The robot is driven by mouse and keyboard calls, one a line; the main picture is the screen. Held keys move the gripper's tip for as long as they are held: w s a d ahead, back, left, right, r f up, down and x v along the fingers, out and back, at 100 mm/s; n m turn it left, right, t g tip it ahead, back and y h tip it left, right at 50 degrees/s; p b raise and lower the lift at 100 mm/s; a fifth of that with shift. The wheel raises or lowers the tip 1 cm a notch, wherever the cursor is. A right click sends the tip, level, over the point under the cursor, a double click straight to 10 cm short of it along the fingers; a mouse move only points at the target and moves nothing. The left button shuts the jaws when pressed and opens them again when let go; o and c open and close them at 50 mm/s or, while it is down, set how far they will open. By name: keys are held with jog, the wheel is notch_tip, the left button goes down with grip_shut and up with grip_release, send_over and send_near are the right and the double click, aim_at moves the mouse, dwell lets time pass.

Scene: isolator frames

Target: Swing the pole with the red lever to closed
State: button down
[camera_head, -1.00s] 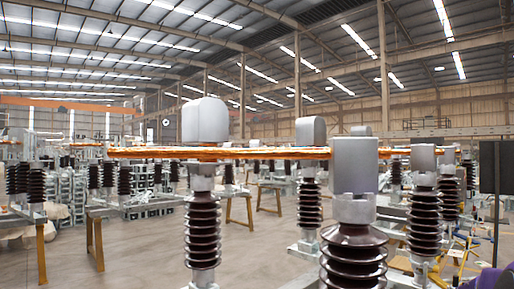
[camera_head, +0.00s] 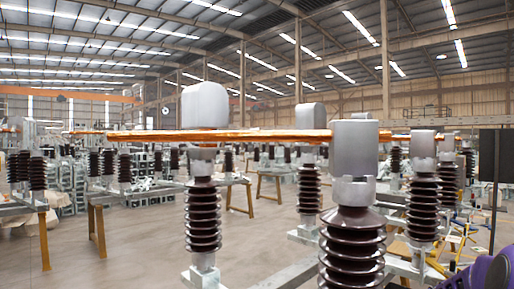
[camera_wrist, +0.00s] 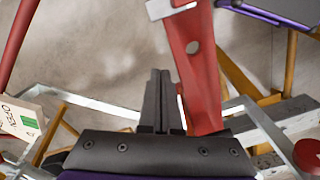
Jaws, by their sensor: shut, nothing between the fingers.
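In the wrist view the red lever (camera_wrist: 202,65) is a flat bar with a hole, running from the top down just right of the fingertips. My gripper (camera_wrist: 160,75) is shut and empty, its dark fingers beside the lever's left edge. I cannot tell whether they touch it. A white label (camera_wrist: 20,118) with a green patch and partly readable lettering, seemingly "OPEN", shows at the left of the wrist view.
Brown ribbed insulators (camera_head: 203,215) stand under the grey caps. Metal frame bars (camera_wrist: 90,105) and yellow struts cross below my gripper, and another red bar (camera_wrist: 18,40) is at the left. A dark panel (camera_head: 496,155) stands at the right. Open floor (camera_head: 140,235) lies to the left.

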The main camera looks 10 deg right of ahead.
jog(key=shift+s+a, duration=0.35)
jog(key=shift+a, duration=0.2)
jog(key=shift+s+a, duration=0.3)
jog(key=shift+a, duration=0.25)
jog(key=shift+s+a, duration=0.4)
jog(key=shift+a, duration=0.25)
jog(key=shift+s+a, duration=0.4)
jog(key=shift+a, duration=0.2)
jog(key=shift+s+a, duration=0.3)
jog(key=shift+a, duration=0.4)
jog(key=shift+s+a, duration=0.3)
jog(key=shift+a, duration=0.5)
jog(key=shift+s+a, duration=0.2)
jog(key=shift+a, duration=0.5)
jog(key=shift+s+a, duration=0.2)
jog(key=shift+a, duration=0.45)
